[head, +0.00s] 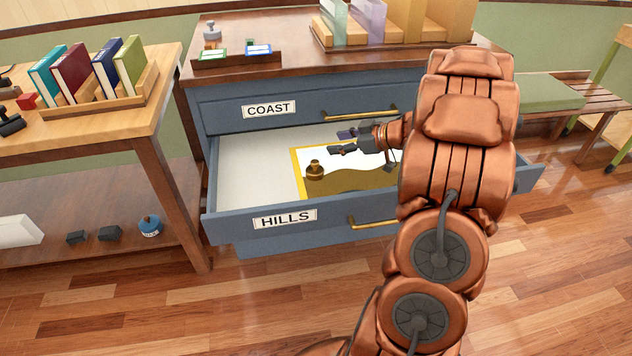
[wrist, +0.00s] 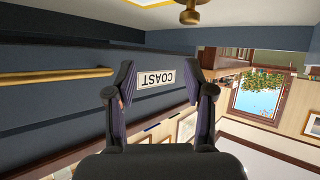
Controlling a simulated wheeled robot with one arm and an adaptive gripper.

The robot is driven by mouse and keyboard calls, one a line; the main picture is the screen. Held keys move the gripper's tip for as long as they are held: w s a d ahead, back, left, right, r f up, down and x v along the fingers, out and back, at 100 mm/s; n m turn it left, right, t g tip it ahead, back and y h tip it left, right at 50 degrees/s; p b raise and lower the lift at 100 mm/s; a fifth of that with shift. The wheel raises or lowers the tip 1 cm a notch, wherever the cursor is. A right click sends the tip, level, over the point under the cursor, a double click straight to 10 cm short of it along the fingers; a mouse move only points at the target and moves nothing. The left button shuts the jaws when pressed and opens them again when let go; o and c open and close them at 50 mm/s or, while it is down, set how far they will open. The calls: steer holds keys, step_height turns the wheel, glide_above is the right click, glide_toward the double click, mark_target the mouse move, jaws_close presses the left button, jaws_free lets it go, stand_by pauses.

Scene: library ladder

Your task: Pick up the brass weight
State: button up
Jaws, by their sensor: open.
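The brass weight (head: 315,170) stands upright on a yellow-edged map sheet (head: 350,180) inside the open HILLS drawer (head: 238,229). In the wrist view the weight (wrist: 188,14) shows at the top edge, partly cut off and upside down. My gripper (head: 343,141) reaches in from the right, above the drawer and behind and to the right of the weight, apart from it. In the wrist view my gripper (wrist: 160,88) has its two fingers spread with nothing between them.
The closed COAST drawer (head: 310,112) with its brass handle is just behind my gripper. The HILLS drawer front has a brass handle (head: 372,222). A side table (head: 90,125) with books stands left. The drawer's left part is bare.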

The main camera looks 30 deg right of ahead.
mark_target(317, 162)
steer(key=shift+y, duration=0.9)
steer(key=s+f, duration=0.1)
steer(key=s+a+f, duration=0.1)
steer(key=f, duration=0.1)
steer(key=shift+s+a+b, duration=0.25)
steer(key=shift+s+b, duration=0.1)
steer(key=shift+s, duration=0.05)
steer(key=shift+b+x, duration=1)
steer(key=shift+x, duration=2.75)
steer(key=shift+f, duration=0.2)
jaws_close()
